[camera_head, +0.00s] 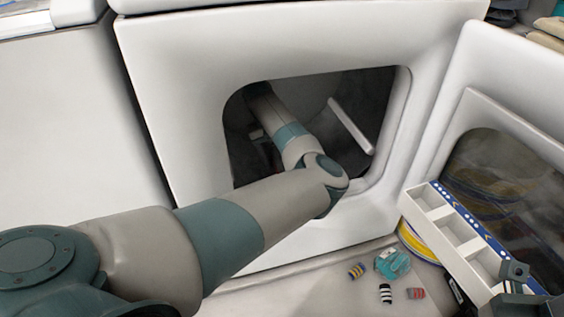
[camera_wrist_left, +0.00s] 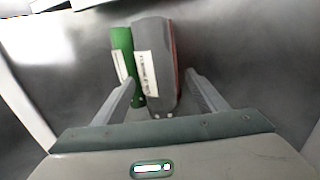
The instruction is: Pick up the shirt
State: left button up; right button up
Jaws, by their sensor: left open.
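My left arm reaches through the square opening of a white front-loading machine (camera_head: 180,60). Its gripper is inside the dark drum, mostly hidden in the head view. In the left wrist view my left gripper (camera_wrist_left: 160,80) is open, its two fingers spread. A grey item with a red edge and white label (camera_wrist_left: 165,45) and a slimmer green item with a white label (camera_wrist_left: 120,42) lie side by side, with their near ends between the fingers. I cannot tell whether either is the shirt. A dark part at the head view's lower right (camera_head: 513,290) may be my right gripper.
The machine's door (camera_head: 485,110) stands open on the right. In front of it are a white compartment tray with a blue edge (camera_head: 465,249), a yellow roll (camera_head: 418,243) and several small items (camera_head: 386,293) on the floor. The drum walls (camera_wrist_left: 235,60) surround the gripper.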

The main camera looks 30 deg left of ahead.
pick_arm(q)
jog(key=c, duration=1.2)
jog(key=shift+c, duration=0.2)
jog(key=shift+r, duration=0.1)
